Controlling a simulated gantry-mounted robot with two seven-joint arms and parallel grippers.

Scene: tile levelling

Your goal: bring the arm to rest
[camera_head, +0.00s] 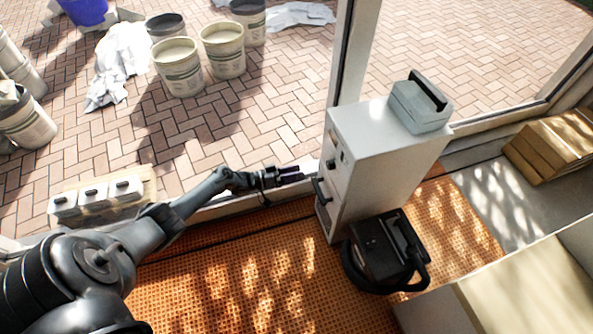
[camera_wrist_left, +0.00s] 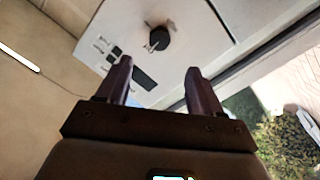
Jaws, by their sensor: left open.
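My left arm comes in from the lower left in the head view. Its gripper (camera_head: 290,174) is just left of the grey cabinet (camera_head: 378,138), near the cabinet's front face. In the left wrist view the two fingers of the left gripper (camera_wrist_left: 158,80) stand apart with nothing between them. Beyond them is the cabinet's pale panel (camera_wrist_left: 185,25) with a black knob (camera_wrist_left: 157,39) and small switches. I cannot tell whether the fingertips touch the panel. My right gripper is in neither view.
A grey case (camera_head: 420,106) sits on the cabinet. A black machine (camera_head: 385,250) stands at its foot on the orange perforated floor (camera_head: 240,280). White blocks (camera_head: 95,193) lie at left. Buckets (camera_head: 178,67) stand on the brick paving outside. Cardboard boxes (camera_head: 553,145) are at right.

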